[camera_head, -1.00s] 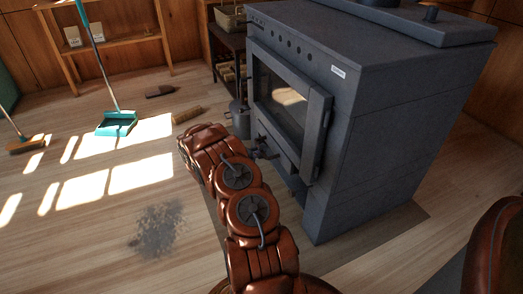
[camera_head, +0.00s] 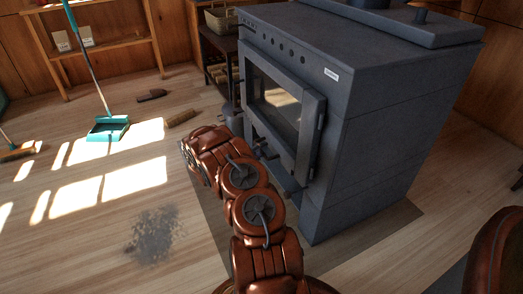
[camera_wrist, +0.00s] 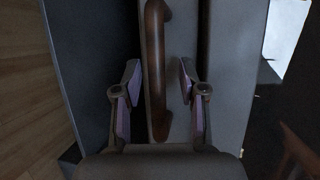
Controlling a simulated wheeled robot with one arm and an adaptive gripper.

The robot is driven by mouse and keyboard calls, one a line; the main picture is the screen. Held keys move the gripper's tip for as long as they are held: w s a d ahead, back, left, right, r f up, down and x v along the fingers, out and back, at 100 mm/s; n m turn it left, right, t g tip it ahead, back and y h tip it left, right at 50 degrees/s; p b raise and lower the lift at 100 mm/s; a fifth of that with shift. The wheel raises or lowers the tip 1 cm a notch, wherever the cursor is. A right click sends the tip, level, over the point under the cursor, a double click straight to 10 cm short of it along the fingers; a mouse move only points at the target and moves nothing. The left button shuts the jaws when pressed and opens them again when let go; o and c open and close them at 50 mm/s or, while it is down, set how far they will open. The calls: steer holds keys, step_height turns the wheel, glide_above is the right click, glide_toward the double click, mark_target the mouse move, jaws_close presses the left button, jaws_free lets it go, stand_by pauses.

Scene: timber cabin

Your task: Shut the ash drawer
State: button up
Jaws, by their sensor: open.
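The grey stove (camera_head: 385,120) stands right of my arm in the head view. The ash drawer, low under the glass door (camera_head: 280,105), is largely hidden by my arm there, so how far out it sits cannot be told. In the wrist view, a brown bar handle (camera_wrist: 156,75) runs along a grey panel, which looks like the drawer front (camera_wrist: 182,25). My gripper (camera_wrist: 158,70) is open, with one finger on each side of the handle. The fingers look apart from the handle; contact is not clear. The head view hides the gripper mostly behind my arm.
A dark ash patch (camera_head: 154,233) lies on the floor left of my arm. A brown chair (camera_head: 497,255) stands at the front right.

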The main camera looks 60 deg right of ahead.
steer(key=shift+a, duration=0.1)
steer(key=w+a+r, duration=0.1)
steer(key=a+r, duration=0.1)
steer(key=a, duration=0.9)
steer(key=shift+a+r, duration=0.15)
steer(key=shift+a, duration=0.15)
steer(key=shift+w, duration=0.1)
